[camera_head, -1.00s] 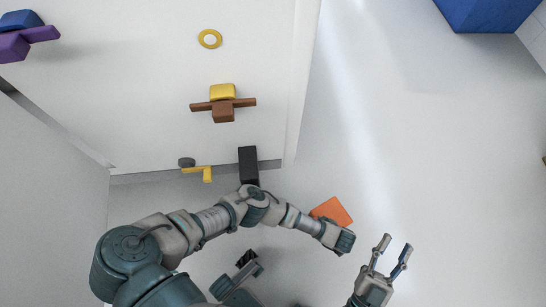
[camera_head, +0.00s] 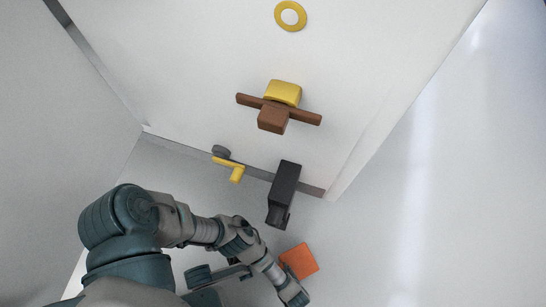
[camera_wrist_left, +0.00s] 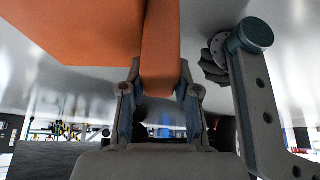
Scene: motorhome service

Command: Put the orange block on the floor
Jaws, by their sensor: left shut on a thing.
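The orange block (camera_head: 299,260) shows in the head view at the end of my left arm, partly covered by the wrist. In the left wrist view the block (camera_wrist_left: 160,45) is large and close, with one part between the fingers. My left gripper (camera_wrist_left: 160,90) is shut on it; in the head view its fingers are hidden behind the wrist. The grey floor (camera_head: 370,265) lies around the block in the head view. I cannot tell whether the block touches it. My right gripper is not in view.
A white panel (camera_head: 180,60) carries a yellow ring (camera_head: 291,16), a yellow block and brown crossbar (camera_head: 273,119), a yellow crank handle (camera_head: 236,174) and a black box (camera_head: 284,185) near its lower edge. A grey wall (camera_head: 60,120) stands at left. The floor at right is clear.

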